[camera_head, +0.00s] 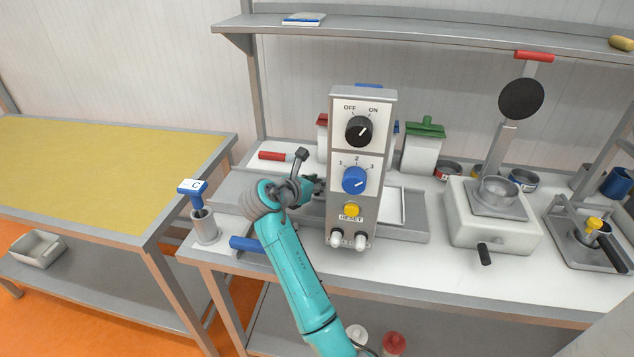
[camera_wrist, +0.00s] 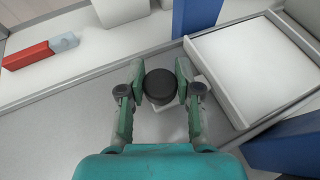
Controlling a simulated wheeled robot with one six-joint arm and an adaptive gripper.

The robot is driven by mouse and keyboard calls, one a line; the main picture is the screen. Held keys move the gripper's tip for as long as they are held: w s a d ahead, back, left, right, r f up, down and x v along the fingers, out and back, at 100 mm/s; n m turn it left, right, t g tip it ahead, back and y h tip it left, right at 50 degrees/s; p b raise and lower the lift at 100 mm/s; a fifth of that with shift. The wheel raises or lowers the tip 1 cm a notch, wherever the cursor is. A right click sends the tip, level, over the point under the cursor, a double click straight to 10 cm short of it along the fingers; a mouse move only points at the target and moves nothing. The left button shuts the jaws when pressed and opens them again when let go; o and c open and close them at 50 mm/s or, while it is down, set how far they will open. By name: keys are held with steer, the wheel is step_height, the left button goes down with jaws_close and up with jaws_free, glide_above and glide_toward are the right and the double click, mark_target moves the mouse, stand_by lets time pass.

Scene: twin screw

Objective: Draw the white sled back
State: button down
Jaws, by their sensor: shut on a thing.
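My gripper (camera_head: 312,187) reaches in behind the left side of the control panel (camera_head: 357,165), which hides much of what it holds in the head view. In the wrist view, my gripper (camera_wrist: 159,84) is shut on a round black knob (camera_wrist: 160,88), one finger on each side. A small pale part shows under the knob. A white square plate (camera_wrist: 250,65), which looks like the white sled, lies in a grey frame to the right of the knob. It also shows partly in the head view (camera_head: 390,206). I cannot tell how the knob joins it.
The panel stands close by my arm. A red-handled tool (camera_wrist: 40,52) lies on the table at the left. A blue handle (camera_head: 247,244) and a cup with a blue stamp (camera_head: 204,226) stand near the front-left edge. A white box (camera_head: 490,225) is at the right.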

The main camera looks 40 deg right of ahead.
steer(key=w+a, duration=0.3)
steer(key=w, duration=0.1)
steer(key=w+a, duration=0.2)
steer(key=w, duration=0.1)
steer(key=shift+w+a, duration=0.1)
steer(key=shift+a, duration=0.2)
steer(key=c, duration=0.8)
jaws_free()
steer(key=v, duration=1.2)
steer(key=shift+r, duration=0.1)
